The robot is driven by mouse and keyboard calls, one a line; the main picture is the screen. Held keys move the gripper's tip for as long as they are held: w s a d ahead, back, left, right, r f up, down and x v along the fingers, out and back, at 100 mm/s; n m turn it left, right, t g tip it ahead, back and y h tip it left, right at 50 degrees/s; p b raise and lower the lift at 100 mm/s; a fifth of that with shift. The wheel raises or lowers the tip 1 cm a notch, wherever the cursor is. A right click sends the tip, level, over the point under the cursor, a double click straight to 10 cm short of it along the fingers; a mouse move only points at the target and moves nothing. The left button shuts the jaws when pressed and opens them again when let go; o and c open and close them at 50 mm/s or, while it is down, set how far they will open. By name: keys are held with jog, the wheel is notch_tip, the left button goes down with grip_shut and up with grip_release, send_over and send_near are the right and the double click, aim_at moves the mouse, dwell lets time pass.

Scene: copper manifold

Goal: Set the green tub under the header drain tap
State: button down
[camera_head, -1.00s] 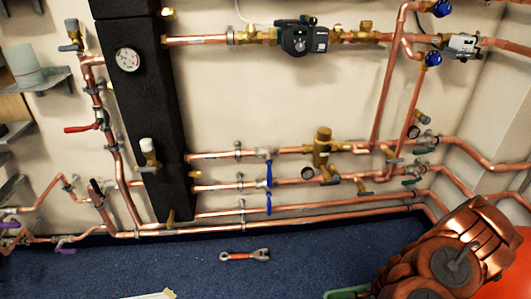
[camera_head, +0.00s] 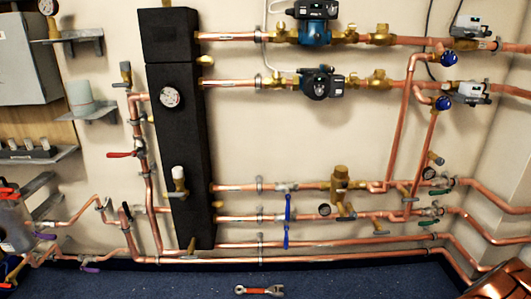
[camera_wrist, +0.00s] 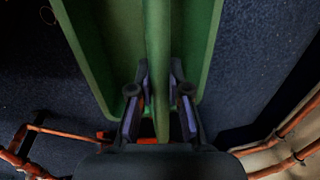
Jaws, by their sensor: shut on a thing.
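The green tub (camera_wrist: 100,45) fills the upper middle of the wrist view. My gripper (camera_wrist: 158,95) is shut on a green upright wall in its middle, with one finger on each side. The tub and gripper are out of the head view. In the head view, the header is a tall black insulated column (camera_head: 178,130) with a round gauge. A small brass drain tap (camera_head: 191,244) hangs at its lower end, just above the blue floor.
A red-handled wrench (camera_head: 259,291) lies on the blue floor (camera_head: 340,280) right of the header. Copper pipes (camera_head: 330,243) run low along the wall. Valves with purple handles (camera_head: 90,269) stick out at lower left. The wrist view shows copper pipes (camera_wrist: 290,125) at right.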

dwell(0.4)
jog(key=w+a+r+n+g+y, duration=0.1)
jog(key=w+a+r+n, duration=0.6)
jog(key=r, duration=0.9)
jog(key=w+a+r+n, duration=0.55)
jog(key=a+r, duration=0.45)
jog(key=r, duration=0.5)
jog(key=w+a+r+n+g+y, duration=0.1)
jog(key=w+a+r+n, duration=0.6)
jog(key=r, duration=0.9)
jog(key=s+a+r+m+p, duration=0.1)
jog(key=s+r+p, duration=0.2)
jog(key=r+p, duration=1.7)
jog(key=p, duration=1.2)
jog(key=shift+p, duration=0.3)
jog(key=shift+f+m, duration=0.1)
jog(key=shift+m, duration=0.15)
